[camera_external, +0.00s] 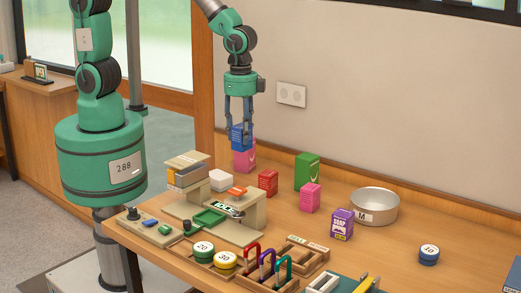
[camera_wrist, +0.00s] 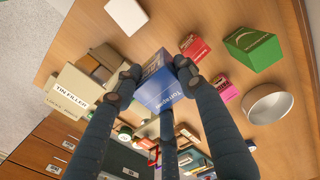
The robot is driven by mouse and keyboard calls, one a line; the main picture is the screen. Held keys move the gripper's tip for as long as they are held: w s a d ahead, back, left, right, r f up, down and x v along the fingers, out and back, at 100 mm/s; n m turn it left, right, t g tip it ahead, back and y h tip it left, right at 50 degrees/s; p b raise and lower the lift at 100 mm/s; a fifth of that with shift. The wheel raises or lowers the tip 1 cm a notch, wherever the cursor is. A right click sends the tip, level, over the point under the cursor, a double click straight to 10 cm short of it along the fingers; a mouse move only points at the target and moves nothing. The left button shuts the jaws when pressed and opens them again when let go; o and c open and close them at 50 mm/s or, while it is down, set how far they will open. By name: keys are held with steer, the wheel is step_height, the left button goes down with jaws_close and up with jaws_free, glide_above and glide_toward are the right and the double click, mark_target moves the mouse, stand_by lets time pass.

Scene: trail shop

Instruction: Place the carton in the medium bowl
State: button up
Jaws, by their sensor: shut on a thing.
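My gripper (camera_external: 239,128) is shut on a blue carton (camera_external: 241,138) above the back of the counter. In the wrist view the blue carton (camera_wrist: 155,86) sits between the fingertips (camera_wrist: 155,78), with white lettering on it. A pink carton (camera_external: 243,160) shows directly below the blue one in the external view; I cannot tell whether they touch. The medium bowl (camera_external: 376,208) is a round metal bowl marked "M", on the counter to the right of my gripper. It looks empty in the wrist view (camera_wrist: 268,104).
A red carton (camera_external: 268,182), a green carton (camera_external: 307,172), another pink carton (camera_external: 310,198) and a purple soap box (camera_external: 341,224) stand between my gripper and the bowl. The counter right of the bowl is mostly clear.

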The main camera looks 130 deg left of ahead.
mark_target(251, 131)
steer(key=shift+w+a, duration=0.2)
steer(key=shift+w, duration=0.55)
steer(key=shift+w+a+r+m, duration=0.15)
steer(key=shift+w+m, duration=0.1)
steer(key=shift+w, duration=0.1)
steer(key=shift+w+a+r+m, duration=0.1)
steer(key=shift+w+r+m, duration=0.05)
steer(key=shift+w+m, duration=0.15)
steer(key=w+a+r+m+p, duration=0.1)
steer(key=w+a+m+p, duration=0.2)
steer(key=w, duration=0.6)
steer(key=w+a+r+m, duration=0.1)
steer(key=w+a+m, duration=0.35)
steer(key=w, duration=0.45)
steer(key=w+a+f+m+p, duration=0.25)
steer(key=w+m, duration=0.25)
steer(key=w, duration=0.3)
steer(key=w+a+f+m+p, duration=0.1)
steer(key=w+a+m, duration=0.25)
steer(key=w, duration=0.45)
steer(key=shift+m, duration=0.35)
steer(key=f, duration=0.4)
steer(key=shift+d+f, duration=0.25)
steer(key=shift+f, duration=3.15)
steer(key=shift+f, duration=0.1)
steer(key=shift+f, duration=1.75)
